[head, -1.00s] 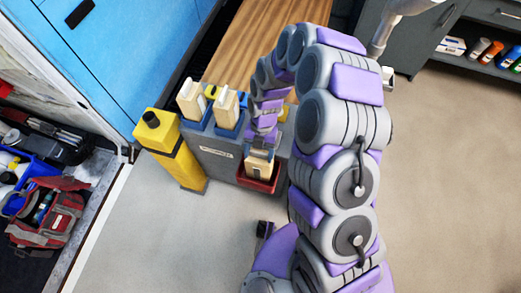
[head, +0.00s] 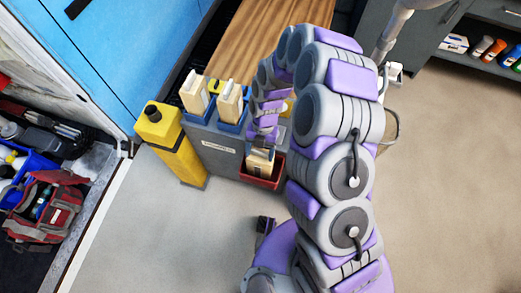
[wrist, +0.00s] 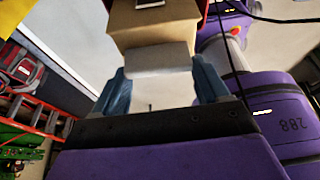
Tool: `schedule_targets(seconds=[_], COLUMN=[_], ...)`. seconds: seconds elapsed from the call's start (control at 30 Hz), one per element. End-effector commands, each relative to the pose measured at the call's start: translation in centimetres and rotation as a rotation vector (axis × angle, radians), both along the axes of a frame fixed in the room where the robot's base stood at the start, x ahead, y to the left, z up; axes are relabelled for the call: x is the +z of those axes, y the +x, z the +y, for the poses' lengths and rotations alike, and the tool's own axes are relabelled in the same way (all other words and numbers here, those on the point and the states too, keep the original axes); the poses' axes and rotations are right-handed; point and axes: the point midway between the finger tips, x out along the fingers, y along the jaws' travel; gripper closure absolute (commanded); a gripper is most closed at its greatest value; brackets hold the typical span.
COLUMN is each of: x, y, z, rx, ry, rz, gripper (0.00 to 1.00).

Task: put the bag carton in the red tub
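The bag carton (head: 259,163) is tan with a pale top and stands tilted in the picture, its lower part inside the red tub (head: 261,182) on the front of the grey stand. My gripper (head: 265,144) is directly above it. In the wrist view, my gripper's two blue-grey fingers (wrist: 160,74) flank the carton's pale narrow top, with no clear gap at either side. The tan carton body (wrist: 150,25) shows beyond them. The carton's bottom is hidden by the tub wall.
Two similar cartons (head: 195,94) (head: 230,101) stand in blue holders on the grey stand (head: 217,157). A yellow post-like container (head: 170,147) stands at its left. A wooden top (head: 255,45) lies behind. A red tool bag (head: 45,207) is far left. Floor at right is clear.

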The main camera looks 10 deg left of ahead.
Motion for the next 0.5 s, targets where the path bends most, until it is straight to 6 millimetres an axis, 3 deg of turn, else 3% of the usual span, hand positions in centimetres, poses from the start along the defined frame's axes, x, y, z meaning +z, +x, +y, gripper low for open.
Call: schedule_targets(seconds=[0.27, 0.5], x=[0.09, 0.09], y=[-0.01, 0.06], z=[-0.33, 0.01], rx=[-0.001, -0.001], ry=[0.004, 0.0], rz=[0.001, 0.0], gripper=[0.0, 0.0])
